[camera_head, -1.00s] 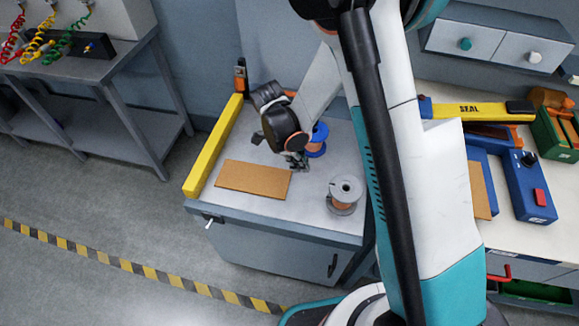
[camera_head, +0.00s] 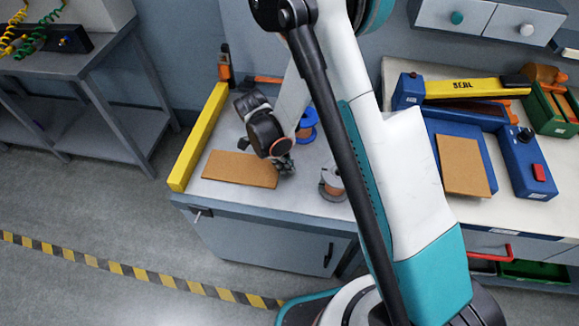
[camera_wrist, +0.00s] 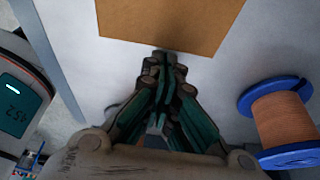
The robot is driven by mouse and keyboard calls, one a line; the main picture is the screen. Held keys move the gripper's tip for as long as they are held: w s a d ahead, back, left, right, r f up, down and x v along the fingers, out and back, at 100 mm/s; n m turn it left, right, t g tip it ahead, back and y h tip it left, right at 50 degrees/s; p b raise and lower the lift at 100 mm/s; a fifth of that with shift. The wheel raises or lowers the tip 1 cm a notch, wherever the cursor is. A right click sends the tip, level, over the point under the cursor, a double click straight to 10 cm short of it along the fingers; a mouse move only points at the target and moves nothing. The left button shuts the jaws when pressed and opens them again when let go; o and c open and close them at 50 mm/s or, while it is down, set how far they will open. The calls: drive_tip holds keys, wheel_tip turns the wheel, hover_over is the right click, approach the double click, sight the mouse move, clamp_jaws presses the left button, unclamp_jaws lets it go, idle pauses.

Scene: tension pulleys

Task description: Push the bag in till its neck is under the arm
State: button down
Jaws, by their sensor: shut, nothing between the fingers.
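A flat brown bag (camera_head: 462,165) lies on the blue bed of the sealer, at right in the head view. The sealer's yellow arm (camera_head: 465,88), marked SEAL, is just beyond the bag's far end. The bag's far edge is short of the yellow arm, though I cannot make out its neck. My gripper (camera_head: 285,165) is shut and empty, far left of the bag over the other bench. In the wrist view, my gripper's fingertips (camera_wrist: 165,62) are together near the edge of a flat brown board (camera_wrist: 170,22). The bag is not in the wrist view.
The brown board (camera_head: 240,168) lies on the left bench beside a yellow bar (camera_head: 200,135). A blue spool (camera_head: 306,125) and a grey spool (camera_head: 332,182) stand near my gripper. The sealer's blue control box (camera_head: 528,165) and a green bin (camera_head: 555,110) are right of the bag.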

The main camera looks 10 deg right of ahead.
sight(275, 169)
drive_tip(key=shift+w+a, duration=0.25)
drive_tip(key=shift+a, duration=0.35)
drive_tip(key=shift+w+a, duration=0.3)
drive_tip(key=shift+a, duration=0.3)
drive_tip(key=shift+w+a, duration=0.25)
drive_tip(key=shift+a, duration=0.35)
drive_tip(key=shift+d, duration=0.15)
